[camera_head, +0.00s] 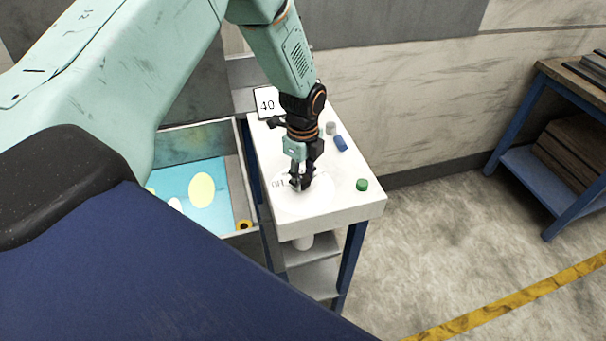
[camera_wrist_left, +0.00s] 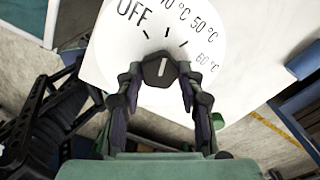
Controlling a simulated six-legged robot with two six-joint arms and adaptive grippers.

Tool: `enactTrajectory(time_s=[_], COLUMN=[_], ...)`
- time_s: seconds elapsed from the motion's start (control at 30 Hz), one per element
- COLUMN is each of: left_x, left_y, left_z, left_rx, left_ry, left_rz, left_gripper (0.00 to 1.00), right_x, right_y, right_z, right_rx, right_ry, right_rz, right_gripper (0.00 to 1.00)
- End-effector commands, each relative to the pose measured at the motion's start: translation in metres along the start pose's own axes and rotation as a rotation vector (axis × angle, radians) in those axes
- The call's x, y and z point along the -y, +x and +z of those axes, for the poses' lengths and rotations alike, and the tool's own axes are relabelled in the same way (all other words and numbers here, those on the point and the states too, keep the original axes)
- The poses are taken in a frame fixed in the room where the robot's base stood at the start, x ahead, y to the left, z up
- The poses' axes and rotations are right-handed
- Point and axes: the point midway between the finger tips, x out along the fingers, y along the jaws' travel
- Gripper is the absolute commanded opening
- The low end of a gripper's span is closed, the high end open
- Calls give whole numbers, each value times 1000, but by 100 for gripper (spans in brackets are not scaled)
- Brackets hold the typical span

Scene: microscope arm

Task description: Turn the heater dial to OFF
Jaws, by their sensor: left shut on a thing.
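The heater dial is a black knob (camera_wrist_left: 160,70) with a white pointer line on a round white scale plate (camera_wrist_left: 205,50). The plate carries OFF at upper left, then temperature marks up to 60 °C at right. The pointer line points up and slightly right, toward the tick right of the OFF tick. My left gripper (camera_wrist_left: 160,75) is shut on the knob, one finger on each side. In the head view my left gripper (camera_head: 301,181) reaches down onto the scale plate (camera_head: 310,203) and hides most of the knob. My right gripper is not in view.
A blue cylinder (camera_head: 341,143), a grey one (camera_head: 331,128) and a green one (camera_head: 362,185) sit right of my arm on the white top (camera_head: 345,208). An open blue-bottomed tray (camera_head: 232,196) lies left. A shelf (camera_head: 545,172) stands far right.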

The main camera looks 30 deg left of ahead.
Motion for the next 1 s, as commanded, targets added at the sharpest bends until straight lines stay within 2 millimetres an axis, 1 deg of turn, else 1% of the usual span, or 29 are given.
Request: enactTrajectory(time_s=[0.27, 0.43, 1.0], left_x=[1, 1, 4], left_y=[-2, -3, -4], left_z=[-1, -1, 0], left_rx=[-1, -1, -1], left_ry=[-14, -72, -501], left_rz=[0, -1, -4], left_gripper=[6, 6, 6], right_x=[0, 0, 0], right_y=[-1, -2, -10], right_z=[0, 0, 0], right_rx=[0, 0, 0], right_ry=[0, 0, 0], right_rz=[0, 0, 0], right_gripper=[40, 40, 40])
